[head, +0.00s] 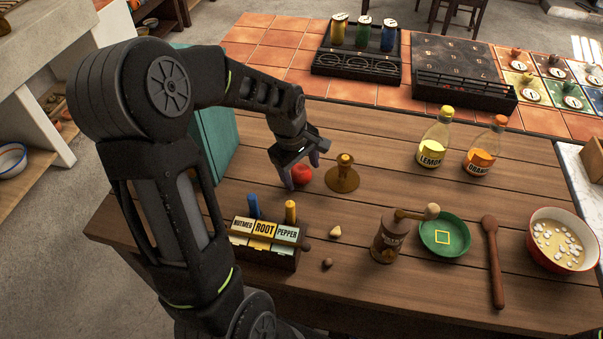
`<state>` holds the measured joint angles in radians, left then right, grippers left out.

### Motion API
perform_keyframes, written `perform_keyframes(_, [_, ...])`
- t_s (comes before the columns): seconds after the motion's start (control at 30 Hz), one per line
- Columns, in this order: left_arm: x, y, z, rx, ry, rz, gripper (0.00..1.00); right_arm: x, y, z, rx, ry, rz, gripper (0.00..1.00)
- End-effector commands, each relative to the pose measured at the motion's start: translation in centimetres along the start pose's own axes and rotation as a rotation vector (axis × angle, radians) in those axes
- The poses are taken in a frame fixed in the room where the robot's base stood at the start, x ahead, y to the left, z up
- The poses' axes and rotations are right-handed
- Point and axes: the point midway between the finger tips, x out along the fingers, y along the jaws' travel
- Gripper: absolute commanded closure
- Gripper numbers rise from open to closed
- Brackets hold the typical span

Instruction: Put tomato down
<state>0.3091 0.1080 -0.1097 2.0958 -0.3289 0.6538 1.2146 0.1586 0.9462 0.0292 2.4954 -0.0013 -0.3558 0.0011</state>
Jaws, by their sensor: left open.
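The red tomato (302,175) rests on the wooden table (380,150), partly hidden by my left gripper. My left gripper (302,173) comes in from the upper left and points down over the tomato. Its fingers are open, one on the near left side of the tomato and one behind it. I cannot tell whether a finger touches it. My right gripper is not in view.
A brown stand (343,178) is close to the right of the tomato. A labelled spice box (262,245) stands in front, with a grinder (388,240) and green dish (445,233) to the right. A teal upright object (212,135) stands left. Bare table lies around the bottles (434,140).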

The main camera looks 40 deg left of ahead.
Motion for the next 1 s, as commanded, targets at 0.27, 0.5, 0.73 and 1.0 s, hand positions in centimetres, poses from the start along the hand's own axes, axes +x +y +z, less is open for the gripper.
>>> perform_keyframes(0.27, [-0.03, 0.01, 0.00, 0.000, 0.000, 0.000, 0.31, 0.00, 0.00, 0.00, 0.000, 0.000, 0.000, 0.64])
perform_keyframes(0.5, [-0.04, 0.01, 0.00, 0.000, 0.000, 0.000, 0.44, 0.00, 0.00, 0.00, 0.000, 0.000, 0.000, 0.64])
perform_keyframes(0.73, [-0.04, 0.01, 0.00, 0.000, 0.000, 0.000, 0.63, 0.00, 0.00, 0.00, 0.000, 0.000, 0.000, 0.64])
perform_keyframes(1.0, [-0.04, 0.01, 0.00, 0.000, 0.000, 0.000, 0.85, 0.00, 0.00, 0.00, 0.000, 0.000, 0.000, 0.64])
